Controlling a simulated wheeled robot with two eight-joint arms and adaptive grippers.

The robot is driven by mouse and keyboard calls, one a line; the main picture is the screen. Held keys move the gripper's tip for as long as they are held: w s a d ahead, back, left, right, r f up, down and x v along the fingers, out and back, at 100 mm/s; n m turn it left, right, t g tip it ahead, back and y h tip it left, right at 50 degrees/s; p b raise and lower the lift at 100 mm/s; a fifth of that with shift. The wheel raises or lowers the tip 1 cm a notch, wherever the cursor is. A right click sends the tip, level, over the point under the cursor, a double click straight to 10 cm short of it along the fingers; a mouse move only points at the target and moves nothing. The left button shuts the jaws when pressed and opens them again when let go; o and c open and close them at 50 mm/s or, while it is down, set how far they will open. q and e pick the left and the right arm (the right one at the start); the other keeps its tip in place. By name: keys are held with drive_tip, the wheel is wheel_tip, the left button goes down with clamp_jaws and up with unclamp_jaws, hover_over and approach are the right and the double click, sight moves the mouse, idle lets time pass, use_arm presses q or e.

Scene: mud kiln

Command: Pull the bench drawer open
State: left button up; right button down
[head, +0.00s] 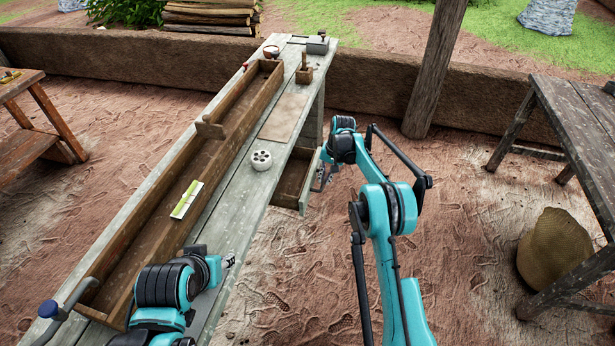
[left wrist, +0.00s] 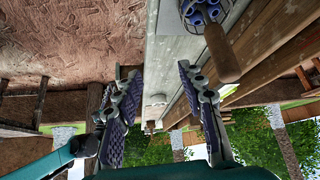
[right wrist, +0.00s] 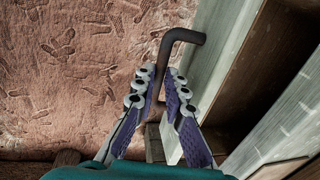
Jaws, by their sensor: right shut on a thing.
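The bench (head: 225,222) is a long grey wooden workbench running away from me. Its drawer (head: 293,180) sticks out from the right side under the top, and its brown inside shows. My right gripper (head: 321,181) is at the drawer's front. In the right wrist view the right gripper (right wrist: 160,95) is shut on the dark bent bar handle (right wrist: 182,37), which passes between its fingers. The drawer front (right wrist: 210,60) is beside it. My left gripper (head: 230,261) is low at the near end of the bench. In the left wrist view the left gripper (left wrist: 155,95) is open and empty.
A long wooden trough (head: 190,182) lies on the bench, with a yellow-green item (head: 187,199) on it. A white pot with holes (head: 261,160) stands nearby. A table (head: 580,120) and a sack (head: 555,252) are at the right. The ground right of the drawer is clear.

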drive_tip(key=s+d, duration=0.2)
drive_tip(key=d, duration=0.4)
drive_tip(key=shift+d, duration=0.25)
drive_tip(key=c, duration=1.9)
unclamp_jaws()
drive_tip(key=shift+o, duration=0.2)
wheel_tip(320, 180, up, 12)
drive_tip(key=d, duration=0.2)
drive_tip(key=shift+s, duration=0.35)
drive_tip(key=shift+f, duration=0.15)
